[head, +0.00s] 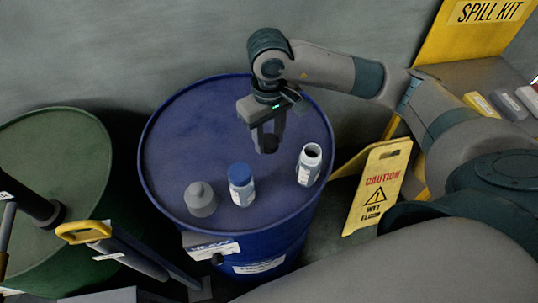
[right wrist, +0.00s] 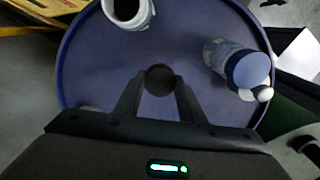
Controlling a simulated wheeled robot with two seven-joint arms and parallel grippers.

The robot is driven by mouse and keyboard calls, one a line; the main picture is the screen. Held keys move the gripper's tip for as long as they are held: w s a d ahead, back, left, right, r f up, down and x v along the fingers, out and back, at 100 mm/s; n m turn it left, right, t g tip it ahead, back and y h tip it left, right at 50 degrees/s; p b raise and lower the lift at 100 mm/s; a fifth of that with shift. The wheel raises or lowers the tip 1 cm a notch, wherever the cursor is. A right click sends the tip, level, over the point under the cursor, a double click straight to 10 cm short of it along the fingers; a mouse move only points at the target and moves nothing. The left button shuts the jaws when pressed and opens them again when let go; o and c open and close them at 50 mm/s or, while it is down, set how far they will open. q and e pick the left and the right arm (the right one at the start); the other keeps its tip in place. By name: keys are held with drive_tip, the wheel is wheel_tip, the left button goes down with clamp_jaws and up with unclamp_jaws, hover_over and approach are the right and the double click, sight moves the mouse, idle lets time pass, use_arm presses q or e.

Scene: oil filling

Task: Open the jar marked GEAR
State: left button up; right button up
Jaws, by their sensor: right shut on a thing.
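My right gripper (head: 268,136) is shut on a small dark round cap (head: 271,145), held above the blue drum's top. The cap also shows between the fingertips in the right wrist view (right wrist: 159,79). A white jar (head: 309,167) stands upright and open at the right of the drum top, its dark mouth showing; it is at the top left in the right wrist view (right wrist: 127,14). A white jar with a blue cap (head: 241,187) stands closed to its left. Its blue cap shows in the wrist view (right wrist: 250,70). The jar labels are too small to read. My left gripper is out of view.
The jars stand on a blue drum (head: 170,140). A green drum (head: 50,150) is at the left, a yellow caution sign (head: 380,185) at the right. The drum top's back left is clear.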

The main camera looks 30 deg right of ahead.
sight(269, 141)
wheel_tip(269, 141, down, 3)
drive_tip(key=shift+f+p, duration=0.1)
drive_tip(key=shift+p, duration=0.45)
drive_tip(key=shift+f, duration=0.25)
wheel_tip(269, 141, down, 4)
drive_tip(key=shift+r+p, duration=0.25)
drive_tip(key=shift+p, duration=0.55)
drive_tip(key=shift+f, duration=0.35)
